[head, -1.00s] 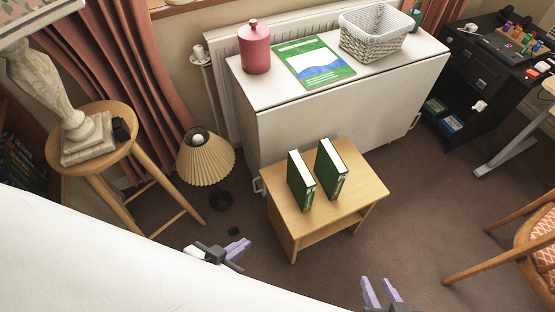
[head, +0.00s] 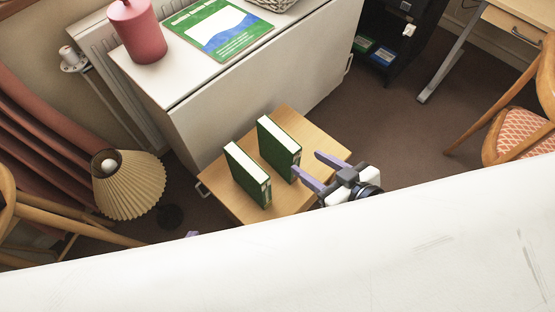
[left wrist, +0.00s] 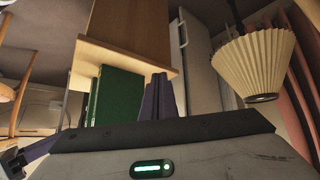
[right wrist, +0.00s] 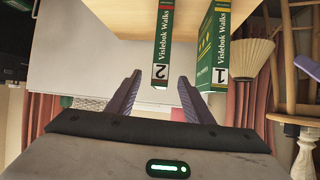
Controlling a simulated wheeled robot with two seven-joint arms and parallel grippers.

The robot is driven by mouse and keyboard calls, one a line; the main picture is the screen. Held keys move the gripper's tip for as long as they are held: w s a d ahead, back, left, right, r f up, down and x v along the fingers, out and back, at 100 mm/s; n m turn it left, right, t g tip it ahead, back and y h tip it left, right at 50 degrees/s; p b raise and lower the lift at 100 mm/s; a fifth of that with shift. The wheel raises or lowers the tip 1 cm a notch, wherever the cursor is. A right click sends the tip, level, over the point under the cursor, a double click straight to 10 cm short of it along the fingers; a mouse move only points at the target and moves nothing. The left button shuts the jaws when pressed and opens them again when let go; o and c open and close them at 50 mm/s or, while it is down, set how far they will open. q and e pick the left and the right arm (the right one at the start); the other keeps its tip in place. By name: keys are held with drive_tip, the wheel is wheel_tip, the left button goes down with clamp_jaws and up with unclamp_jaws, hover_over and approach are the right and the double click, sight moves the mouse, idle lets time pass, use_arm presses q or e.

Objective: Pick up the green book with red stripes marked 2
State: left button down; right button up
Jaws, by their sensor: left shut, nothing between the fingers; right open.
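Two green books stand upright, side by side, on a small wooden table (head: 222,191). The book marked 2 (right wrist: 162,45), with red stripes on its spine, appears in the right wrist view; it is the right-hand book (head: 279,149) in the head view. The book marked 1 (right wrist: 215,48) is the left-hand one (head: 247,174). My right gripper (head: 307,163) is open and empty, close to the book marked 2. In the right wrist view its fingers lie either side of that spine's line, seemingly short of it. My left gripper (left wrist: 160,97) is shut and empty; in the head view only a purple tip shows.
A white cabinet (head: 235,110) stands behind the table, with a red jar (head: 138,32) and a flat green-and-blue booklet (head: 215,28) on top. A pleated lamp (head: 130,185) stands left. A wooden chair (head: 520,110) is at right. The floor right of the table is clear.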

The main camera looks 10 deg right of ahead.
sight(299, 153)
drive_tip(key=shift+w+a+f+n+y+b, duration=0.15)
drive_tip(key=shift+w+f+n+y+b, duration=0.15)
drive_tip(key=shift+w+f+b, duration=0.5)
drive_tip(key=shift+w+a+r+y+b, duration=0.1)
drive_tip(key=shift+w+r+y+b, duration=0.2)
drive_tip(key=shift+b, duration=0.35)
drive_tip(key=shift+w+a+r+n+t+b, duration=0.1)
drive_tip(key=shift+w+a+n+t+b, duration=0.15)
drive_tip(key=shift+w+n+b, duration=0.25)
drive_tip(key=shift+w+a, duration=0.1)
drive_tip(key=shift+w, duration=0.15)
drive_tip(key=b+x, duration=0.1)
drive_tip(key=x, duration=0.3)
drive_tip(key=shift+w+a, duration=0.15)
drive_tip(key=b+x, duration=0.1)
drive_tip(key=x, duration=0.1)
drive_tip(key=b+x, duration=0.1)
drive_tip(key=x, duration=0.1)
drive_tip(key=shift+a+f, duration=0.15)
drive_tip(key=shift+f, duration=0.25)
drive_tip(key=shift+w+a+f+y, duration=0.15)
drive_tip(key=shift+w+a+y, duration=0.1)
drive_tip(key=shift+y, duration=0.05)
clamp_jaws()
use_arm(q)
drive_tip(key=f, duration=0.3)
drive_tip(key=d+f, duration=0.1)
drive_tip(key=f, duration=0.1)
drive_tip(key=shift+w, duration=0.4)
